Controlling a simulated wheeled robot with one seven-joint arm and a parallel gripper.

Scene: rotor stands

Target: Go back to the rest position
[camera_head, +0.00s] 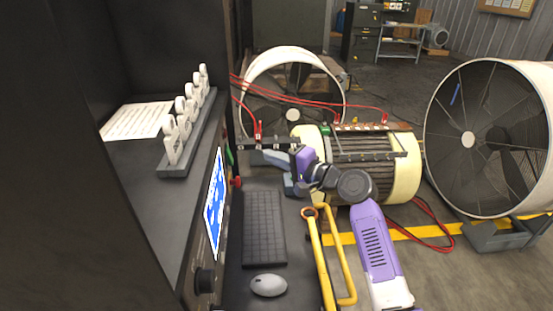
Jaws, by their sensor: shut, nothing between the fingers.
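My arm, purple and white, reaches up from the lower right and bends left at its dark wrist. My gripper (272,157) is at the end of the purple wrist part, left of the cream-and-dark ribbed motor (405,178). It is small in this view, and its fingers are shut with nothing seen between them. It is above and beyond the keyboard, close to a dark bar with red cable clips (258,143). I cannot tell whether it touches anything.
A console (158,210) with a screen (215,205) stands at left. A keyboard (264,228) and mouse (268,285) lie on its shelf. A yellow rail (318,255) is beside my arm. Large fans stand behind (292,54) and at right (435,130). Red cables cross the middle.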

